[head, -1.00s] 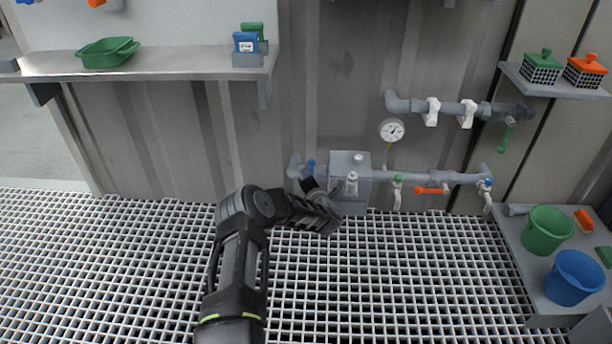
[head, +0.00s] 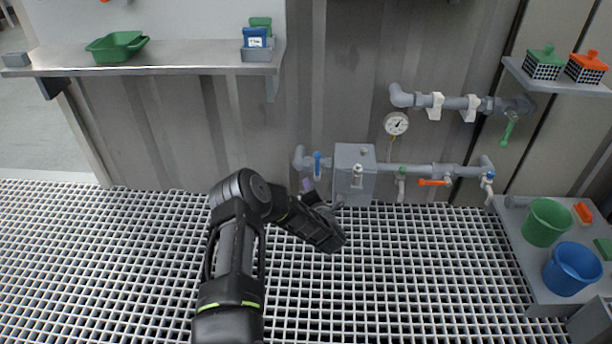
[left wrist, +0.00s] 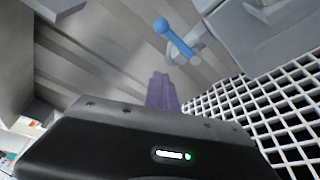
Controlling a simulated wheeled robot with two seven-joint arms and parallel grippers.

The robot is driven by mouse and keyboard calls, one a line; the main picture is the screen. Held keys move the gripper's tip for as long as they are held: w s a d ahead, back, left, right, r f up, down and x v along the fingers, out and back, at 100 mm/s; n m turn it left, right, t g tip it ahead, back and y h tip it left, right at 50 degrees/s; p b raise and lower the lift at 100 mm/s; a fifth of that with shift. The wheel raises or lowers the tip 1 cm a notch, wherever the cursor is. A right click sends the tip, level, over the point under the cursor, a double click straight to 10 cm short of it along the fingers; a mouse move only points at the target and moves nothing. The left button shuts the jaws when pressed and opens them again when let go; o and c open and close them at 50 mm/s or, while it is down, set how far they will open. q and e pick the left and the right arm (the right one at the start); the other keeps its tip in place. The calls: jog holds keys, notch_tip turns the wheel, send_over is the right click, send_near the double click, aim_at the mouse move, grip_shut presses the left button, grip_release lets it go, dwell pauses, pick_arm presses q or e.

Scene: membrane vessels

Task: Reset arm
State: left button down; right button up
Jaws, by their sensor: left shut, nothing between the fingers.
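My left gripper (head: 308,187) is shut and empty, with purple fingertips that also show in the left wrist view (left wrist: 162,92). In the head view it appears just below the blue valve handle (head: 317,163), left of the grey box on the pipe. In the left wrist view the blue handle (left wrist: 176,39) lies beyond the fingertips, with a visible gap between them. My left forearm and wrist hide part of the grating. My right gripper is not in view.
The grey box (head: 354,172) and lower pipe (head: 440,170) run along the wall, with green, orange and blue handles. A gauge (head: 396,123) hangs above. A shelf (head: 160,60) is upper left. A green bucket (head: 547,222) and blue bucket (head: 572,269) stand right. The grating (head: 420,270) is clear.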

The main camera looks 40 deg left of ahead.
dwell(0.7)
